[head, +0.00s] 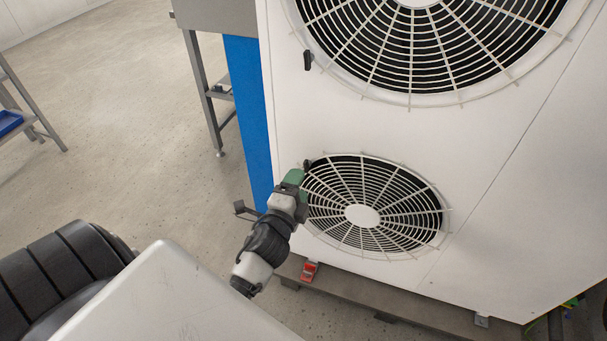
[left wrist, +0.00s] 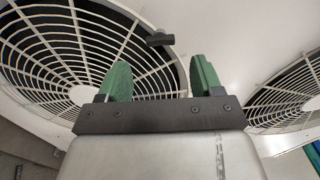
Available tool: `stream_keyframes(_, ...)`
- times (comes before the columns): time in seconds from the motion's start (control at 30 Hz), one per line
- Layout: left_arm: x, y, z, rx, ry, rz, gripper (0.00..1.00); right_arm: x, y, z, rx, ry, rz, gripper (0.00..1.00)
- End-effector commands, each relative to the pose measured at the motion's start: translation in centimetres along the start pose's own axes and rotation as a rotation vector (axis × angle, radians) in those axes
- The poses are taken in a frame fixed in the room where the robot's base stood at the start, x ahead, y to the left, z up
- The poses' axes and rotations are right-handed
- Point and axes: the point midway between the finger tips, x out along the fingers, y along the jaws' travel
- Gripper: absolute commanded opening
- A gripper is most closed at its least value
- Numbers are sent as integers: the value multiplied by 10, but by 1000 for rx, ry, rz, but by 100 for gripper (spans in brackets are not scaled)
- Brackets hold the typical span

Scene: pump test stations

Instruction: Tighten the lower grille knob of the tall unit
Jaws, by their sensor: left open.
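The tall white unit (head: 490,190) carries an upper grille (head: 410,97) and a lower grille (head: 362,216). The lower grille knob (head: 307,163) is small and black, at the lower grille's upper left edge, partly hidden by my left gripper (head: 296,176). In the left wrist view the knob (left wrist: 160,39) shows as a dark bar beyond the gap between my open green fingers (left wrist: 160,72). The fingers are apart from each other, with nothing between them. A similar black knob (head: 308,61) sits beside the upper grille. My right gripper is not in view.
A blue panel (head: 247,115) and a grey metal table (head: 213,15) stand left of the unit. A red part (head: 309,271) sits at the unit's base. A stand with a blue tray (head: 9,123) is at far left. Floor between is clear.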

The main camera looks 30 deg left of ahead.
Motion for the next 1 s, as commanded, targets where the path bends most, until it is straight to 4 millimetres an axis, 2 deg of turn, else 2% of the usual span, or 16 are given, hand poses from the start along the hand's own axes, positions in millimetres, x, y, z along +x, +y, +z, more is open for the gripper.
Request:
stream_keyframes(0.1,-25,1,0,-1,-2,2,66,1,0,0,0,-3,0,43)
stream_keyframes(0.33,-50,0,0,2,0,0,66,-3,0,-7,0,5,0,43)
stream_keyframes(0.47,-54,0,0,2,1,-1,66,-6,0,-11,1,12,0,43)
stream_keyframes(0.93,-53,0,0,1,1,0,66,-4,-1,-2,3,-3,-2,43)
stream_keyframes(1.0,-53,5,0,-13,-1,13,66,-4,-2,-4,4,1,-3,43)
